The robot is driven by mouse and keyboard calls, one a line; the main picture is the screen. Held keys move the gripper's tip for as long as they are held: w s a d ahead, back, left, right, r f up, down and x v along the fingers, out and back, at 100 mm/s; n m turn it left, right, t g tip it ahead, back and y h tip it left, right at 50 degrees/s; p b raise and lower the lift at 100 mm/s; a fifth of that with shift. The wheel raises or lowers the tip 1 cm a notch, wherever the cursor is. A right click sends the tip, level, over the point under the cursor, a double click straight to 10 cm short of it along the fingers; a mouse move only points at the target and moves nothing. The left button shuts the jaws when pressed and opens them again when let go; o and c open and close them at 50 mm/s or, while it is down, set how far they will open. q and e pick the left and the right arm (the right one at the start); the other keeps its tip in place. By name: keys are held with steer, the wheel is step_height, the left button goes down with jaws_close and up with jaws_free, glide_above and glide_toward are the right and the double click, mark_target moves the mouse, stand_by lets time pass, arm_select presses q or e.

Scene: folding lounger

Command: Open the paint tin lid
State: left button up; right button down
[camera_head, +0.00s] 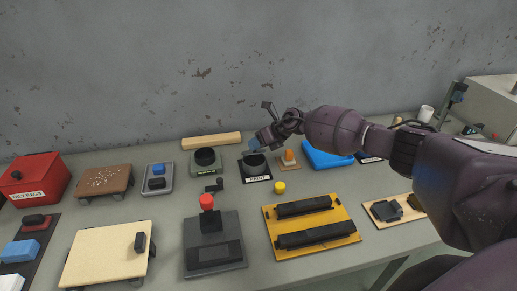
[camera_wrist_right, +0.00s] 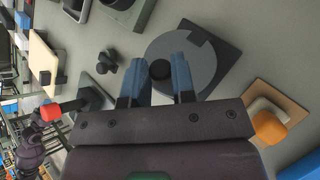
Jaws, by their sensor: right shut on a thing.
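The paint tin (camera_head: 256,167) stands on the bench on a dark base with a PAINT label at its front. In the right wrist view its round grey lid (camera_wrist_right: 203,70) has a dark knob (camera_wrist_right: 160,69) between my blue fingertips. My right gripper (camera_head: 254,144) reaches in from the right and is over the tin. It is shut on the lid's knob; it also shows in the right wrist view (camera_wrist_right: 158,75). Whether the lid is seated or slightly raised, I cannot tell.
An orange knob on a wooden block (camera_head: 289,158) and a blue tray (camera_head: 326,154) stand to the right. A yellow cylinder (camera_head: 279,188) and a small black piece (camera_head: 214,186) are in front. A red-topped device (camera_head: 207,202) and a yellow board (camera_head: 330,238) are nearer. A wall rises behind.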

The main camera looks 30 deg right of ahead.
steer(key=shift+w+d+r+m+g+b, duration=0.15)
steer(key=shift+w+r+m+g+b, duration=0.15)
steer(key=shift+w+g+b, duration=0.35)
steer(key=c, duration=1)
jaws_free()
steer(key=shift+s+r, duration=0.1)
steer(key=v, duration=1)
steer(key=shift+d+r, duration=0.2)
steer(key=shift+d, duration=0.1)
steer(key=shift+s, duration=0.15)
